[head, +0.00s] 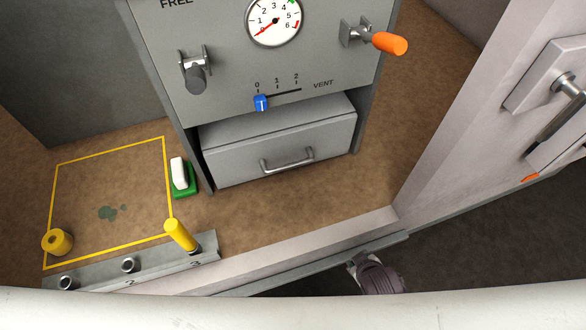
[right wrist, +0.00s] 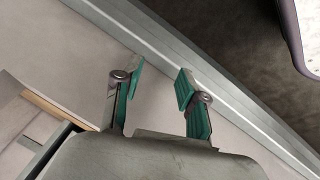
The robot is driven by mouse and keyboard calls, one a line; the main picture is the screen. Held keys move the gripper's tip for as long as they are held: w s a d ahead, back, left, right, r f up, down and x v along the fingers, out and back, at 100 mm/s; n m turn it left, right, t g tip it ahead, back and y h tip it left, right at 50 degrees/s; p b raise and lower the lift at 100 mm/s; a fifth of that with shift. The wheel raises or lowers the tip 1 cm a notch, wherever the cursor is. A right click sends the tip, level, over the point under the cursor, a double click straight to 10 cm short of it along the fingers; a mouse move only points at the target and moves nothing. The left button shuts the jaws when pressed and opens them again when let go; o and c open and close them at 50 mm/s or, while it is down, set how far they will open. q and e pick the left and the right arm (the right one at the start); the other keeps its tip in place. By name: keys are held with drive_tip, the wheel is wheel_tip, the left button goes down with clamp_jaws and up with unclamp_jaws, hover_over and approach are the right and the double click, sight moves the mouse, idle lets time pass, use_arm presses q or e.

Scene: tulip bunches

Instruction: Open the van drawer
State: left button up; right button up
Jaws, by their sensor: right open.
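The grey drawer (head: 285,152) sits low in the grey cabinet, under the sloping panel, in the head view. Its flat top shows, and a bar handle (head: 287,160) is on its front. The drawer is not recognisable in that view. My left gripper is not in view.
A white and green block (head: 181,178) stands left of the drawer. A yellow peg (head: 180,236) stands in the slotted rail (head: 105,274); a yellow roll (head: 57,242) is farther left. The panel has an orange-handled lever (head: 388,43). Brown floor before the drawer is clear.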

sight(294, 163)
drive_tip(key=shift+n+t, duration=0.3)
drive_tip(key=shift+t, duration=0.5)
drive_tip(key=w+r, duration=0.1)
drive_tip(key=r, duration=0.4)
drive_tip(key=w+r+b, duration=0.1)
drive_tip(key=r, duration=0.2)
drive_tip(key=shift+w, duration=0.3)
drive_tip(key=shift+w+a+r+n+t, duration=0.35)
drive_tip(key=shift+w+r+n, duration=0.15)
drive_tip(key=shift+r, duration=0.05)
drive_tip(key=shift+w+a+r+n+t, duration=0.35)
drive_tip(key=shift+w+r+n, duration=0.1)
drive_tip(key=shift+r+n, duration=0.1)
drive_tip(key=w+a+r+n+t, duration=0.1)
drive_tip(key=n, duration=0.1)
drive_tip(key=w+a+r+n+t+y, duration=0.1)
drive_tip(key=a+n, duration=0.1)
drive_tip(key=w+a+r+n+t, duration=0.1)
drive_tip(key=a+r+n, duration=0.1)
drive_tip(key=shift+w+a+t+y+b, duration=0.2)
drive_tip(key=shift+w+t+y+b, duration=0.1)
drive_tip(key=shift+w+t, duration=0.1)
drive_tip(key=a+r+n+t+y, duration=0.2)
drive_tip(key=a+r+n+y, duration=0.15)
drive_tip(key=a+n, duration=0.3)
drive_tip(key=x, duration=1.2)
drive_tip(key=shift+w+r, duration=0.1)
drive_tip(key=shift+w, duration=0.2)
drive_tip(key=shift+w+a+b, duration=0.3)
drive_tip(key=shift+w, duration=0.4)
